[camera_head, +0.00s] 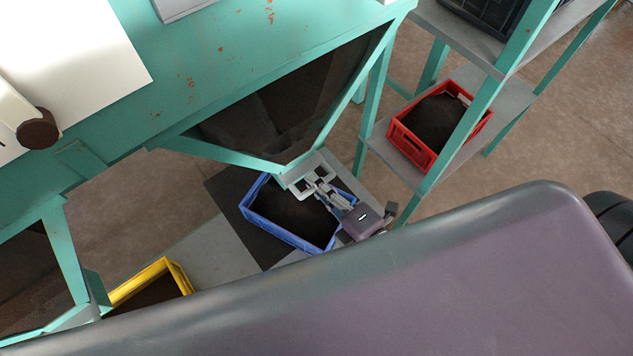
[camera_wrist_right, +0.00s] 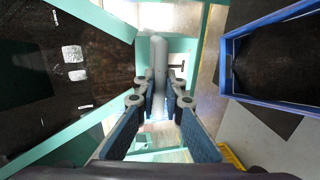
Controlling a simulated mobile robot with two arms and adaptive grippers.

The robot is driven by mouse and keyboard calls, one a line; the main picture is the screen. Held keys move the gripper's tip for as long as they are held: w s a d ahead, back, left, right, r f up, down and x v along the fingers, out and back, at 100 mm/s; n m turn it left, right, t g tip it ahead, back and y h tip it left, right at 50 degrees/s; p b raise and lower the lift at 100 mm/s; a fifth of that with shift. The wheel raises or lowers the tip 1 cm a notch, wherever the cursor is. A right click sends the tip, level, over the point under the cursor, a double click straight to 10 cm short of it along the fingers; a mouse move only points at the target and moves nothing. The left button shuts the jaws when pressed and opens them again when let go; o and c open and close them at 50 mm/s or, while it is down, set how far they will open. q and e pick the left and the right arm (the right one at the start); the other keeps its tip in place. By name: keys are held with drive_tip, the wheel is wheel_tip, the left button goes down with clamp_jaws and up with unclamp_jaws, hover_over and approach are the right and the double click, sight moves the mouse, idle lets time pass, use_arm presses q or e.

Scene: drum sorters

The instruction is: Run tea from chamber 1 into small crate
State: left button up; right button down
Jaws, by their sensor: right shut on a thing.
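A green-framed chamber (camera_head: 285,160) with dark windows ends in a grey outlet above a blue crate (camera_head: 248,215). The blue crate holds dark tea (camera_head: 285,208) and also shows at the right of the right wrist view (camera_wrist_right: 228,60). My right gripper (camera_head: 319,187) is shut on a pale grey handle at the chamber's outlet, over the blue crate's far side. In the right wrist view the handle (camera_wrist_right: 159,52) stands between the fingertips (camera_wrist_right: 161,88). I cannot tell how far the outlet is open. My left gripper is not in view.
A red crate (camera_head: 408,147) with dark contents stands on a green-framed shelf at the right. A yellow crate (camera_head: 178,273) stands at lower left beneath another chamber (camera_head: 66,262). A dark mat (camera_head: 228,185) lies under the blue crate. My own body covers the bottom.

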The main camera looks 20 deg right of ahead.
drive_tip(key=shift+f+v, duration=0.2)
drive_tip(key=shift+v, duration=0.85)
drive_tip(key=c, duration=2)
unclamp_jaws()
drive_tip(key=shift+c, duration=0.2)
drive_tip(key=v, duration=1.2)
